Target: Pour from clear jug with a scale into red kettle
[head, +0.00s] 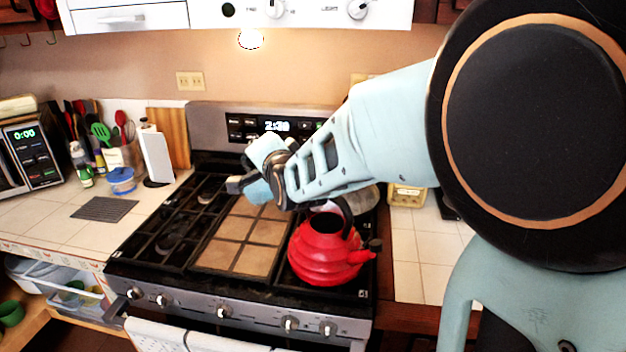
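The red kettle (322,262) stands upright on the right front of the stove. Its top opening is uncovered, its dark handle rises at the right of the opening, and its spout points right. My gripper (245,180) is above the middle of the stove, up and to the left of the kettle, pointing left. Its fingers are small and partly hidden by its own links, so I cannot tell whether it is open or holds anything. I cannot make out a clear jug with a scale. A grey shiny rounded thing (358,204) shows behind the kettle, partly hidden by my arm.
The stove (165,245) has black grates and a tan tiled griddle (240,243). A yellowish container (407,195) is on the right counter.

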